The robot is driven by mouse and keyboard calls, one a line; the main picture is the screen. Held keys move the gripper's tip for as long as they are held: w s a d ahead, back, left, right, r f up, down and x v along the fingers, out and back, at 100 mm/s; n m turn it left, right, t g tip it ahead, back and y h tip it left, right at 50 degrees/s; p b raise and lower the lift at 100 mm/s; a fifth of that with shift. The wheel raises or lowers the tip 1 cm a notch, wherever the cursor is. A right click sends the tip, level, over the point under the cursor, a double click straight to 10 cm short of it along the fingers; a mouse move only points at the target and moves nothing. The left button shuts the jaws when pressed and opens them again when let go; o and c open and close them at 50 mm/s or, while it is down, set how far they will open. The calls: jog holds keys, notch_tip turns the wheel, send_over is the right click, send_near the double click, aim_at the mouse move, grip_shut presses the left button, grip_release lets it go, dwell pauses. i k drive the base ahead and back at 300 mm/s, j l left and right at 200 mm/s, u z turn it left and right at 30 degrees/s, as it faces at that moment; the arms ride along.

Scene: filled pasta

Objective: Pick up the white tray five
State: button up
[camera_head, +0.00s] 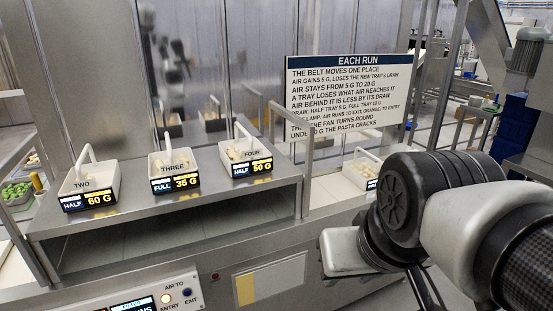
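No tray with a readable FIVE shows. A white tray (359,174) with pale filled pasta and an upright handle stands on the lower surface right of the metal post. My arm hides its right side and most of its dark label, so I cannot read its number. Tray TWO (92,187), tray THREE (162,167) and tray FOUR (236,152) stand in a row on the steel belt housing. Their labels read HALF 60 G, FULL 35 G and HALF 50 G. My arm fills the lower right; my gripper's fingers are not visible.
A sign (348,94) headed EACH RUN stands behind the trays. A control panel (150,300) with AIR TO ENTRY and EXIT lamps is at the lower front. A metal post (308,174) stands between tray FOUR and the right-hand tray. Green items (16,192) lie far left.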

aim_at(364, 172)
jog(key=i+l+u, duration=0.3)
jog(key=l, duration=0.4)
jog(key=i+l+u, duration=0.15)
jog(key=i+l, duration=0.3)
jog(key=l, duration=0.25)
jog(key=i+l, duration=0.2)
jog(key=l, duration=0.15)
jog(key=i+l+u, duration=0.1)
jog(key=l, duration=0.3)
jog(key=i+l, duration=0.2)
jog(key=l, duration=0.15)
jog(key=i+l, duration=0.15)
jog(key=l, duration=0.25)
jog(key=i+l, duration=0.15)
jog(key=l, duration=0.25)
jog(key=i+l+u, duration=0.1)
jog(key=l, duration=0.3)
